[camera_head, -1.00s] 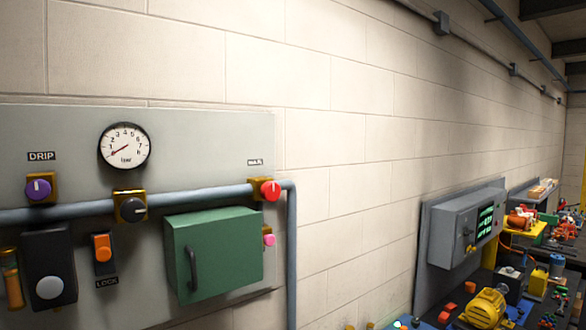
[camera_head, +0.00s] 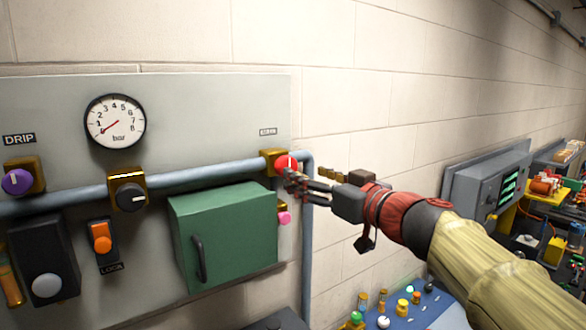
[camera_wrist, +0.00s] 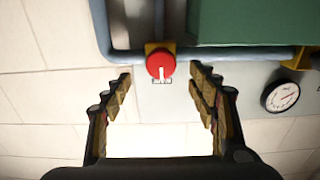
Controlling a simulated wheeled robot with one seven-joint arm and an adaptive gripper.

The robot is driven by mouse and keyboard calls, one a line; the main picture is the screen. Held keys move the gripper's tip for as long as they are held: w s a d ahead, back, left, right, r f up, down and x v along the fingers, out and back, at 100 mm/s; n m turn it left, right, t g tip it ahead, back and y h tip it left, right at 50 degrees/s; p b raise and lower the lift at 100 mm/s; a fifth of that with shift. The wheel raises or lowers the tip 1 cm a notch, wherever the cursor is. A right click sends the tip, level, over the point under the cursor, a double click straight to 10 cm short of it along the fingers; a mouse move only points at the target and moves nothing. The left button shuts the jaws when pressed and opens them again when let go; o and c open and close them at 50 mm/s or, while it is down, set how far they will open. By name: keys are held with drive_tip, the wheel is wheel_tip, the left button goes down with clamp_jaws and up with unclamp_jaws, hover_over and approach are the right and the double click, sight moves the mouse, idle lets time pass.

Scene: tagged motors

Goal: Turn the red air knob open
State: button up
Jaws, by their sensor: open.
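The red knob (camera_head: 287,163) sits on a brass block on the grey-blue pipe, at the right end of the wall panel. In the wrist view the red knob (camera_wrist: 160,65) has a white pointer line and lies ahead, between the two fingers. My gripper (camera_head: 300,185) is at the knob in the head view and partly covers it. In the wrist view my gripper (camera_wrist: 160,82) is open, with one finger on each side. I see no finger touching the knob; contact cannot be told.
A green box (camera_head: 225,235) with a handle stands out from the panel left of the knob. A pink knob (camera_head: 284,218) is just below. A dark knob (camera_head: 130,197), a purple knob (camera_head: 17,181) and a gauge (camera_head: 115,121) are further left. Bare wall lies to the right.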

sight(284, 166)
drive_tip(key=p+x, duration=0.2)
drive_tip(key=x, duration=0.5)
drive_tip(key=shift+c, duration=0.5)
drive_tip(key=c, duration=1.1)
drive_tip(key=shift+b, duration=0.35)
drive_tip(key=shift+a+m+b, duration=0.1)
drive_tip(key=shift+m+b, duration=5.3)
drive_tip(key=shift+m, duration=3.6)
